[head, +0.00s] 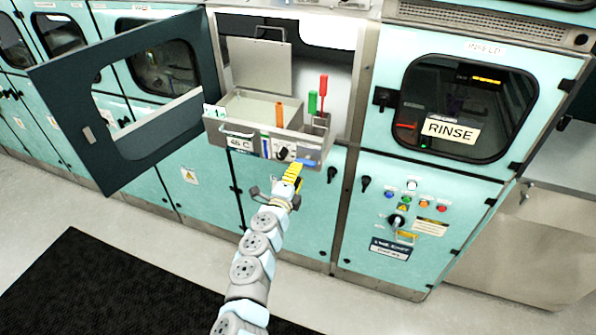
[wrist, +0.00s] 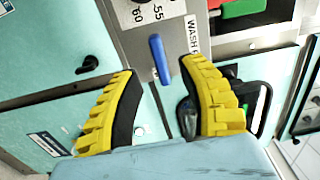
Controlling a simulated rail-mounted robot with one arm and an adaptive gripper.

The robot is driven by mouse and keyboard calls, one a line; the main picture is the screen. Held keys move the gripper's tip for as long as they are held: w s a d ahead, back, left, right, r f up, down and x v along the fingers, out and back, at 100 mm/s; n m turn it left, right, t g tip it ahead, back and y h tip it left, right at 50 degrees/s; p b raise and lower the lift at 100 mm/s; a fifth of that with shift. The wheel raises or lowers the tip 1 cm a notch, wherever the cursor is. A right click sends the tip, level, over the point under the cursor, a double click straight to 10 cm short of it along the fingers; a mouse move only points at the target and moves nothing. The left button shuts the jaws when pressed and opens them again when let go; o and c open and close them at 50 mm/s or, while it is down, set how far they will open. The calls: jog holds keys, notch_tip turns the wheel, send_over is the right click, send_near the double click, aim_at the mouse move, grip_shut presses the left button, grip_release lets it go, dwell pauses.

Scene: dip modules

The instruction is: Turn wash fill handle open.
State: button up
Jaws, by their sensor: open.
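The wash fill handle is a blue bar (wrist: 160,60) beside the partly visible "WASH F" label (wrist: 194,36) in the wrist view. In the head view the blue handle (head: 307,162) sits low on the front of the tank unit. My gripper (wrist: 156,70) has its two yellow ribbed fingers spread, with the blue handle in line with the gap between them. Contact does not show. In the head view my gripper (head: 294,172) is just below and left of the handle, partly overlapping the unit's lower edge.
The open dark door (head: 75,115) stands left of the tank. Orange (head: 279,115), green (head: 312,102) and red (head: 323,88) upright pieces stand above the handle. A black knob (head: 283,153) is to its left. The RINSE cabinet (head: 375,140) is at right.

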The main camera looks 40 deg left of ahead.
jog(key=v, duration=0.6)
dwell(0.4)
jog(key=shift+d+f, duration=0.1)
dwell(0.5)
